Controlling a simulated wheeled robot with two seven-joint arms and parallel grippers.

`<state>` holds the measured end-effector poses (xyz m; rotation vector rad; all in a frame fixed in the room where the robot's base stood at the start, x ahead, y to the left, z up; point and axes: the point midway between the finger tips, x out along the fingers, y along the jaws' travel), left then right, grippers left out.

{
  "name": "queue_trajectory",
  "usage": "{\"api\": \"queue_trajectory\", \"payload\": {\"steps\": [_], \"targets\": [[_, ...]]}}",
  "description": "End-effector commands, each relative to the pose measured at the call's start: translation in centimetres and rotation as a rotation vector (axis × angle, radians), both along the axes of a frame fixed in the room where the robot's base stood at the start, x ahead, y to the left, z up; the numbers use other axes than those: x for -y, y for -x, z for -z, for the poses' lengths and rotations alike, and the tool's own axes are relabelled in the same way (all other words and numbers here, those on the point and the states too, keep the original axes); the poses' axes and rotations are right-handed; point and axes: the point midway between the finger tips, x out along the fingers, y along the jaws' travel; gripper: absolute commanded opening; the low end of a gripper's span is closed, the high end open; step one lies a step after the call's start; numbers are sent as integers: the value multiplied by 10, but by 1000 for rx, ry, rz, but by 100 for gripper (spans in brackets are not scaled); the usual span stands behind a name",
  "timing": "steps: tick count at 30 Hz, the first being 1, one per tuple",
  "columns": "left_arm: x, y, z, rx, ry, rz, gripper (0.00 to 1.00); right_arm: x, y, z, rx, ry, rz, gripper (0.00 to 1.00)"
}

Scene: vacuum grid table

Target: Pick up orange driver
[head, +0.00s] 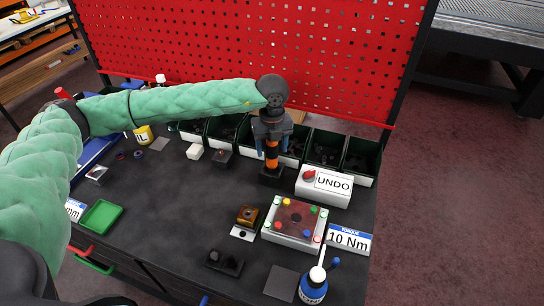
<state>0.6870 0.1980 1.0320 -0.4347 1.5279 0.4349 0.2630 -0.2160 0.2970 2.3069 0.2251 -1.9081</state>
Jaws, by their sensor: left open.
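The orange driver (271,154) stands upright near the back of the dark workbench (190,225), its orange and black body showing below my left gripper. My left gripper (271,143) points down over the driver, with its blue-grey fingers on either side of the driver's upper part. The fingers are open, and I cannot tell whether they touch it. The driver's top is hidden by the gripper. My right gripper is not in view.
Dark bins (324,147) line the back below a red pegboard (250,40). A white UNDO box (323,186) stands close to the right of the driver. A white block with coloured buttons (294,222), a 10 Nm sign (349,240) and a blue bottle (313,288) are in front. The bench's middle is clear.

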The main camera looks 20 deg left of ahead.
Motion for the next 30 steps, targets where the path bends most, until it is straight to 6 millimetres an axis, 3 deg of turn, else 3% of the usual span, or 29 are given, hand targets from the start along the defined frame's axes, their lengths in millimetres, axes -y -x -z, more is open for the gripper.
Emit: {"api": "queue_trajectory", "payload": {"steps": [4, 5, 12, 13, 22, 30], "targets": [[0, 0, 0, 0, 0, 0, 60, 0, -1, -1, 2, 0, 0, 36], [0, 0, 0, 0, 0, 0, 56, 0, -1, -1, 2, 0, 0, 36], [0, 0, 0, 1, 1, 0, 9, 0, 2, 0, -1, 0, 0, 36], [0, 0, -1, 1, 0, 0, 7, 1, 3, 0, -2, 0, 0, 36], [0, -1, -7, 2, 1, 0, 7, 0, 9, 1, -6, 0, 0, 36], [0, -1, -49, 3, 1, 0, 7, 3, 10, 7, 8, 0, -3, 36]]}}
